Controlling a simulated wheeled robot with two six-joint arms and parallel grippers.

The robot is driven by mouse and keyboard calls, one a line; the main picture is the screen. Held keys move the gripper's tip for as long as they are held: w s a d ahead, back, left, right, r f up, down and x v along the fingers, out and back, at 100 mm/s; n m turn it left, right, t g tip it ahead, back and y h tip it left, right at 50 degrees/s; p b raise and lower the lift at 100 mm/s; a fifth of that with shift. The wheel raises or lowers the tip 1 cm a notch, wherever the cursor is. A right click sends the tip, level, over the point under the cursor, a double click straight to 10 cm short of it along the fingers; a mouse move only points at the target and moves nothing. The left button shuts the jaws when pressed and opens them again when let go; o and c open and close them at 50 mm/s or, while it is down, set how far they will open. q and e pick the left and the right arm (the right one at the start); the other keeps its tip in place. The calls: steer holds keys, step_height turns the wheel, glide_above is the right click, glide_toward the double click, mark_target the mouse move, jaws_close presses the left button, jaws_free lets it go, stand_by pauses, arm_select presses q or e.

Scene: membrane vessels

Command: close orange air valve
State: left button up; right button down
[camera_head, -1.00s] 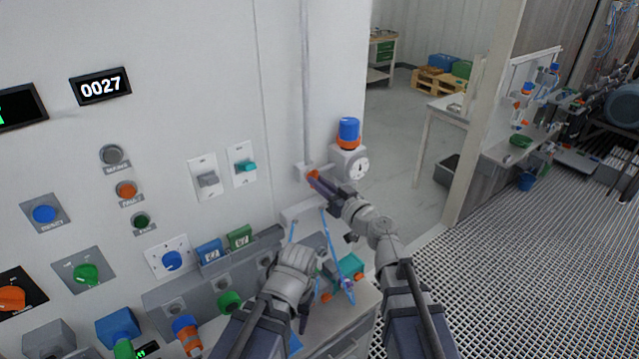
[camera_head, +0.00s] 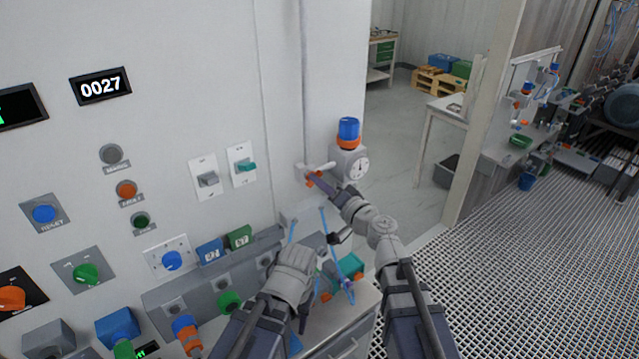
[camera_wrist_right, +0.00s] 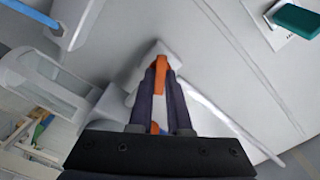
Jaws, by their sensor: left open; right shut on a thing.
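The orange air valve (camera_head: 309,183) is on the white pipe fitting at the wall, left of the round gauge. Its lever is mostly hidden by my right gripper (camera_head: 316,177) in the head view. In the right wrist view, the orange lever (camera_wrist_right: 161,75) lies between the two dark fingers of my right gripper (camera_wrist_right: 160,82), which is shut on it. My left gripper (camera_head: 304,312) is low over the bench, below the right one, and open. Its fingers are mostly hidden behind its own wrist.
A gauge (camera_head: 351,165) with a blue-topped regulator knob (camera_head: 348,130) stands just right of the valve. A teal switch (camera_head: 246,166) is on the wall to the left. Blue tubing (camera_head: 328,232) hangs below. A teal and orange part (camera_head: 349,277) lies on the bench.

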steer(key=m, duration=0.6)
steer(key=shift+m, duration=0.4)
stand_by(0.4)
steer(key=c, duration=0.9)
jaws_free()
steer(key=shift+o, duration=0.2)
steer(key=shift+s, duration=0.1)
